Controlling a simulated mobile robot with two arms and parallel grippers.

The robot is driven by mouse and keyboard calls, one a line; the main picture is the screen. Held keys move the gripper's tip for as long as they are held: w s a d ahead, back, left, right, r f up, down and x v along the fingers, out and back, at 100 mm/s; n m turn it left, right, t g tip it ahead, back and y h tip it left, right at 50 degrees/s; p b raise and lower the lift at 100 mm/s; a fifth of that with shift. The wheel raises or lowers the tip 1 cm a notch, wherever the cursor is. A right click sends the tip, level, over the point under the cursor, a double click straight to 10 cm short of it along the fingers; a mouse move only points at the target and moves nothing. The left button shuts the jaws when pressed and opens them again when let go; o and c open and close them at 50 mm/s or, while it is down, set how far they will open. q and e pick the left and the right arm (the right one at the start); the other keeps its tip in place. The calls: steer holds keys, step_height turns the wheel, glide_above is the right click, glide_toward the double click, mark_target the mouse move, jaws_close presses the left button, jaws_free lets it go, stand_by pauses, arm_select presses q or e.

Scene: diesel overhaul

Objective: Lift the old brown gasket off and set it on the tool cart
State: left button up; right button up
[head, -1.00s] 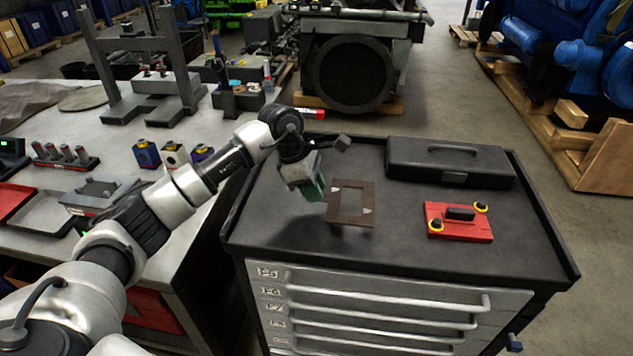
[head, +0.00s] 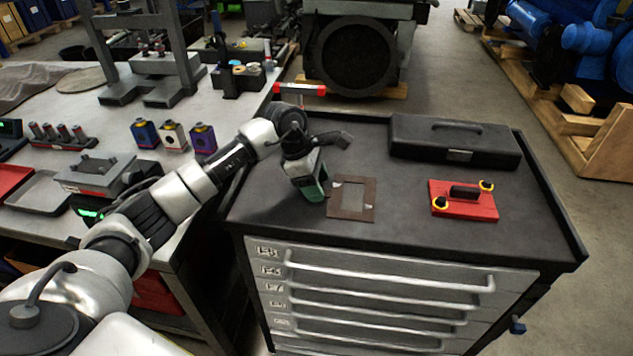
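The old brown gasket (head: 369,200), a thin square frame with an open middle, is low over or flat on the black top of the tool cart (head: 410,222); I cannot tell whether it touches all round. Small pale spots show at its inner edge. My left gripper (head: 317,190), with green at its finger end, points down at the gasket's left edge and appears shut on it. The fingertips are partly hidden by the gripper body. My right gripper is not in view.
A black toolbox (head: 455,140) stands at the cart's back. A red plate with two yellow-ringed knobs (head: 463,212) lies to the gasket's right. The cart has a raised rim. The workbench (head: 110,125) with several parts is at the left. Bare cart top lies in front.

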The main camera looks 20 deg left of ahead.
arm_select(q)
steer(key=shift+r, duration=0.1)
steer(key=shift+a+r, duration=0.2)
steer(key=shift+r, duration=0.1)
steer(key=b+v, duration=0.2)
steer(key=v, duration=0.8)
steer(key=shift+s, duration=0.1)
stand_by(0.5)
